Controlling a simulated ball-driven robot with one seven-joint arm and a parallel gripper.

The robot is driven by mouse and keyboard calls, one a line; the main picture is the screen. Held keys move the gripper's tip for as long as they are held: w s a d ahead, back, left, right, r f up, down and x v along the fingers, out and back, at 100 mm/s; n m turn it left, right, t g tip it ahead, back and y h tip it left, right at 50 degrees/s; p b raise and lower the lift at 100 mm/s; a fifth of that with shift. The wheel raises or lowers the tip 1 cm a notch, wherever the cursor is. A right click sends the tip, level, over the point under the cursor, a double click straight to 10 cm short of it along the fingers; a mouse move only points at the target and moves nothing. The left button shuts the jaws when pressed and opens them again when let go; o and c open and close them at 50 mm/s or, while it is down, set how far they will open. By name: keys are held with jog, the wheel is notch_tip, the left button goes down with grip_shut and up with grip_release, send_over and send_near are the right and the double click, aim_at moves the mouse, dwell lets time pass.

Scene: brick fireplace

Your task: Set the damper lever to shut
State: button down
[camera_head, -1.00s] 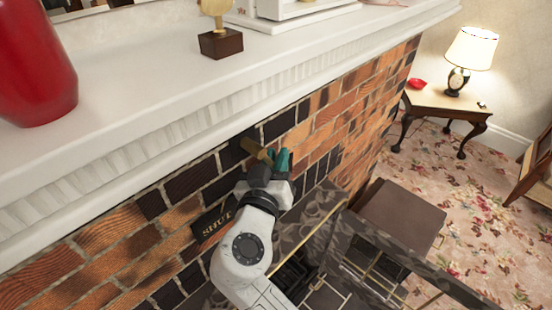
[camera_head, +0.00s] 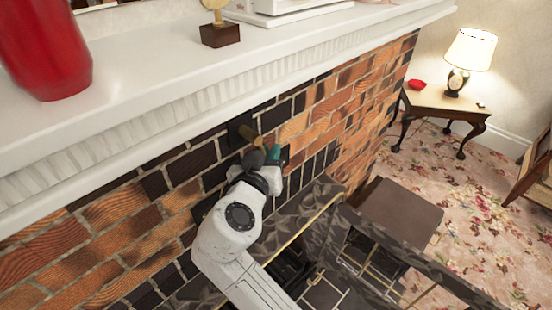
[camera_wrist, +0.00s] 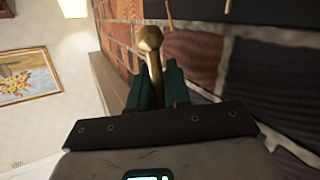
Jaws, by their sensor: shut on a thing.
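The brass damper lever (camera_head: 247,134) sticks out from a dark plate (camera_head: 238,128) on the brick wall, just under the mantel. My gripper (camera_head: 268,153) is at the lever's outer end, with its teal fingers closed about it. In the wrist view the rounded brass end of the lever (camera_wrist: 150,40) stands up between the two teal fingers of my gripper (camera_wrist: 158,88). The SHUT label is hidden behind my arm in the head view. Part of the lever's shaft is hidden by my fingers.
The white mantel (camera_head: 180,90) runs above my arm, bearing a red vase (camera_head: 45,50) and a small wooden-based ornament (camera_head: 220,35). A lamp table (camera_head: 445,103) is farther off.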

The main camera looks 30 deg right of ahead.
jog(key=s+a+m+g+y+p, duration=0.2)
jog(key=a+m+g+y+p, duration=0.1)
jog(key=y+p, duration=0.4)
jog(key=a+g, duration=0.1)
jog(key=a, duration=0.1)
jog(key=shift+a+f, duration=0.2)
jog(key=shift+a, duration=0.2)
dwell(0.4)
jog(key=c, duration=1.4)
grip_release()
jog(key=shift+c, duration=0.2)
jog(key=s+a+r+b, duration=0.1)
jog(key=s+a+r, duration=0.1)
jog(key=s, duration=0.5)
jog(key=s+a+r+b, duration=0.1)
jog(key=s+a, duration=0.3)
jog(key=s, duration=0.3)
jog(key=shift+r, duration=0.35)
